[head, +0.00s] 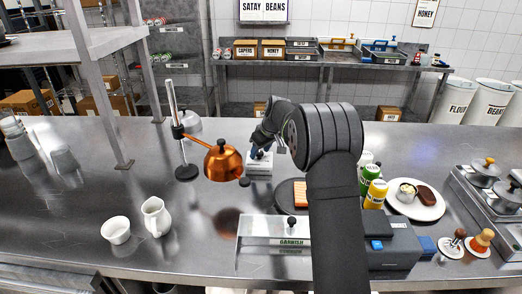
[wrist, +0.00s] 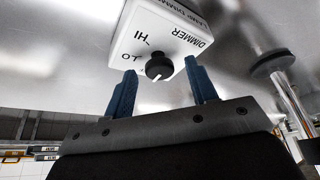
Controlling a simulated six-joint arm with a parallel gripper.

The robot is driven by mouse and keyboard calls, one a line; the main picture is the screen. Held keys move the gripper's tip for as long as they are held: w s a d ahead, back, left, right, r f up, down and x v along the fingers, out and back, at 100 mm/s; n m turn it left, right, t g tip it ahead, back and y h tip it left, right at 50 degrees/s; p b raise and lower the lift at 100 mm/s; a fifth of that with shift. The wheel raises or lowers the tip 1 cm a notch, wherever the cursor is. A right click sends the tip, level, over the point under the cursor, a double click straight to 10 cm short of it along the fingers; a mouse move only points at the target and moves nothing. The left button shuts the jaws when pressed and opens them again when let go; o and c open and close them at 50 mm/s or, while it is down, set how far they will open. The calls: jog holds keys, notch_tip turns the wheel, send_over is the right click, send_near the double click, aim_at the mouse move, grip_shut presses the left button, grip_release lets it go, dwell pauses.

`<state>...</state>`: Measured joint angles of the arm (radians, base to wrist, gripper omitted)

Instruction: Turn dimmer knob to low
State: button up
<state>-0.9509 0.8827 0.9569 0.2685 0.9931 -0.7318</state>
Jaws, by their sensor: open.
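The dimmer (wrist: 187,22) is a white box with a black knob (wrist: 158,67) and printed HI, LO and DIMMER labels. LO is left of the knob in the wrist view, and HI is up and left. A pale mark shows on the knob's lower side in that view. My gripper (wrist: 160,68) is open, its two blue fingers on either side of the knob; I cannot tell whether they touch it. In the head view, the dimmer box (head: 260,168) stands on the steel counter, with my gripper (head: 260,153) above it, and the knob is mostly hidden.
A copper lamp (head: 222,163) on a stand is just left of the dimmer. A garnish container (head: 275,229) is in front, sauce bottles (head: 375,194) and a plate (head: 428,207) right. A white jug (head: 156,217) and bowl (head: 116,230) stand left, with clear counter around.

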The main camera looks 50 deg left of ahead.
jog(key=shift+c, duration=0.4)
jog(key=c, duration=0.9)
jog(key=shift+m, duration=0.3)
jog(key=m, duration=0.1)
jog(key=m+t, duration=0.1)
jog(key=m, duration=0.1)
jog(key=shift+s+m+t, duration=0.2)
jog(key=shift+m+t, duration=0.1)
jog(key=shift+s+a+m+t+h, duration=0.1)
jog(key=shift+m+t+h, duration=0.25)
jog(key=shift+m, duration=0.8)
jog(key=shift+a+m+t+h, duration=0.15)
jog(key=shift+m+t, duration=0.3)
jog(key=shift+m, duration=0.7)
jog(key=shift+d, duration=0.1)
jog(key=shift+r, duration=0.1)
jog(key=o, duration=1)
